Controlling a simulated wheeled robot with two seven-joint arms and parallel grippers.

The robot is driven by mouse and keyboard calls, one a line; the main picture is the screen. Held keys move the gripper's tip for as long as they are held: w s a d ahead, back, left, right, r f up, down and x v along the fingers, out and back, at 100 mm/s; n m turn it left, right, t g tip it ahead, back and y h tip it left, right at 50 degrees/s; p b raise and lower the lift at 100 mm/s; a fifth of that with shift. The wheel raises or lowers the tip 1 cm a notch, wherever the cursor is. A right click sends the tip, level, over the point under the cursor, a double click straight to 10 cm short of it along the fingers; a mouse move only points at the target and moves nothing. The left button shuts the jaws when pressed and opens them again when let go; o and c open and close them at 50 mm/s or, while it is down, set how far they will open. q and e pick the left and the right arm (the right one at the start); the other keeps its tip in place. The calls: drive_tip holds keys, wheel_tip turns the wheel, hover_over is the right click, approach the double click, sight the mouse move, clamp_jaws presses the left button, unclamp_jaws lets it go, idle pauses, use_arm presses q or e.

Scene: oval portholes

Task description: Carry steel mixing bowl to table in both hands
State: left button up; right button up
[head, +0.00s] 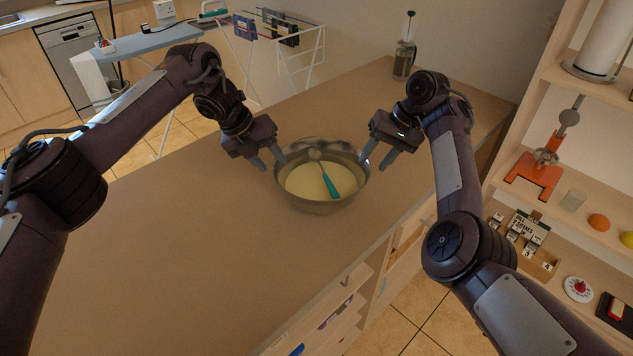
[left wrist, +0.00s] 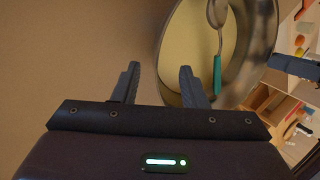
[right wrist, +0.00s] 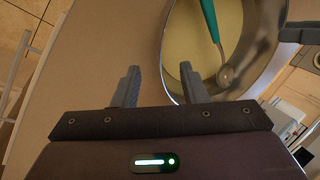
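The steel mixing bowl (head: 322,206) stands upright on the wooden counter (head: 190,240), with pale yellow batter (head: 306,182) inside. A spoon with a teal handle (head: 330,187) rests in it. My left gripper (head: 272,165) is open at the bowl's left rim. In the left wrist view (left wrist: 158,78), one finger is outside the bowl and the other overlaps its near wall. My right gripper (head: 374,164) is open at the right rim, and the right wrist view (right wrist: 160,82) shows a similar finger placement. I cannot tell whether any finger touches the bowl.
A French press (head: 404,58) stands at the counter's far end. Shelves (head: 560,75) on the right hold an orange-red stand (head: 535,178), fruit and small items. An ironing board (head: 150,42) and a drying rack (head: 300,50) stand beyond the counter. The counter's near left is clear.

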sight(284, 178)
use_arm(q)
drive_tip(key=shift+a, duration=0.15)
use_arm(e)
drive_tip(key=shift+a, duration=0.2)
